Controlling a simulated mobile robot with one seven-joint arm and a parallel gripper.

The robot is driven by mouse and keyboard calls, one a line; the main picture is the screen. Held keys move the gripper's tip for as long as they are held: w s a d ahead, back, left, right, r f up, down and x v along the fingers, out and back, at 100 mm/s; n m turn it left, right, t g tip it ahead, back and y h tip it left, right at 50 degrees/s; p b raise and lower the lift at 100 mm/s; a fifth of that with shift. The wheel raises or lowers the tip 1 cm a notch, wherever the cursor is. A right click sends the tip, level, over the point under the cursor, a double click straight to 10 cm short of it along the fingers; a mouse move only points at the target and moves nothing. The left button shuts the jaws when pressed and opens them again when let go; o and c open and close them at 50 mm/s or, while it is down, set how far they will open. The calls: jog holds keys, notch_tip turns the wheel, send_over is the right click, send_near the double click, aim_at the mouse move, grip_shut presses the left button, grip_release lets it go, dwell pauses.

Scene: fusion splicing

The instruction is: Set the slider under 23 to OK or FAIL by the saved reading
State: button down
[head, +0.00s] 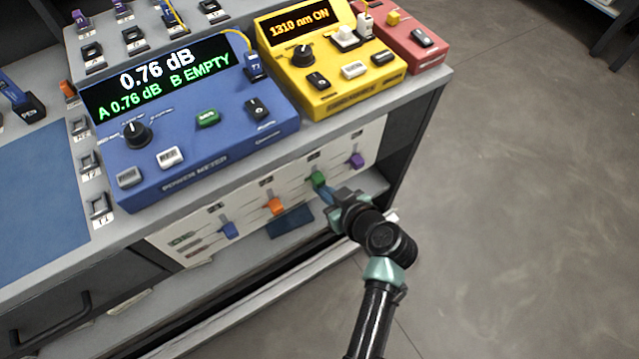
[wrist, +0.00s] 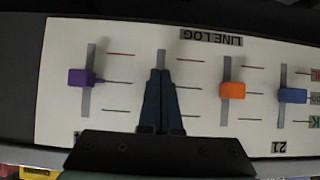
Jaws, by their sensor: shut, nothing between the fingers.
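The line log panel (head: 195,240) on the bench front carries a row of sliders. The green slider (head: 318,179), third from the left, is the one under 23 by its place in the row. My gripper (head: 323,191) is shut and empty, its fingertips close at the green slider's lower side. In the wrist view the shut fingers (wrist: 160,75) cover that slot, hiding the green knob; contact and its exact level cannot be told. The blue power meter (head: 210,148) reads 0.76 dB, with A 0.76 dB and B EMPTY below.
The orange slider (wrist: 232,90) and purple slider (wrist: 82,77) flank my fingers near mid-slot; the blue slider (wrist: 292,96) is beyond. Red marks lie at the wrist view's top, green at its bottom. A dark blue piece (head: 290,220) lies below the panel. Open floor (head: 530,200) is at right.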

jog(key=shift+r+p, duration=0.5)
jog(key=shift+r, duration=0.2)
jog(key=shift+f, duration=0.2)
jog(key=s+d+f, duration=0.1)
jog(key=s+d, duration=0.3)
jog(key=s, duration=0.1)
jog(key=shift+s+b, duration=0.35)
jog(key=shift+b, duration=0.05)
dwell(0.4)
dwell(0.4)
